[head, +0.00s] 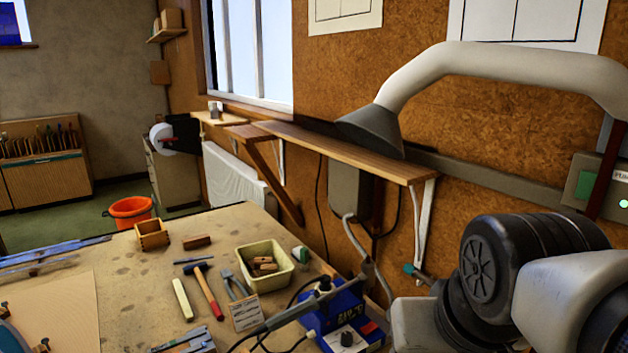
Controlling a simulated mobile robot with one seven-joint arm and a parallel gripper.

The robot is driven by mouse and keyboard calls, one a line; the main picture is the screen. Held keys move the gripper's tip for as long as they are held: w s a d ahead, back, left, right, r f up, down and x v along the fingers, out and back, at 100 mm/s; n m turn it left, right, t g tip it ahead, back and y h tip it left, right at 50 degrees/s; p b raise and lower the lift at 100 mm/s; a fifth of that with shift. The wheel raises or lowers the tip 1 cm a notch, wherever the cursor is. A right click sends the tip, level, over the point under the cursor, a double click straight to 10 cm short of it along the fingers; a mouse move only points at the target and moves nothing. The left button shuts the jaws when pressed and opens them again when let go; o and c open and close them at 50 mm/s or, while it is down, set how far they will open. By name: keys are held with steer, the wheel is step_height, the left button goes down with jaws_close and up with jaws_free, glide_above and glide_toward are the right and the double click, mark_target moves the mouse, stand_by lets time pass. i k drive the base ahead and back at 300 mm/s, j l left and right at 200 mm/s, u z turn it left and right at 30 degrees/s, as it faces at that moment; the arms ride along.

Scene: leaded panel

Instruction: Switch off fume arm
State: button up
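The fume arm (480,62) is a thick pale grey duct. It runs along the wall from the right edge and bends down to a dark grey cone hood (372,130) above the wall shelf. A grey-green wall box (584,160) is at the right edge, cut off by the frame. It carries a green patch, part of a white label and a small pale round spot; a dark red upright bar crosses it. I cannot tell its switch state. My arm's black and white links fill the lower right, below the box. My gripper is not in view.
A workbench (120,262) holds a cream tub (265,268), a red-handled hammer (208,292), pliers and a blue soldering station (345,318). A wooden shelf (340,152) on white brackets juts from the wall. An orange bucket (131,211) stands on the floor behind.

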mark_target(587, 179)
steer(key=j+z, duration=0.2)
steer(key=z, duration=1.15)
steer(key=i+j, duration=0.05)
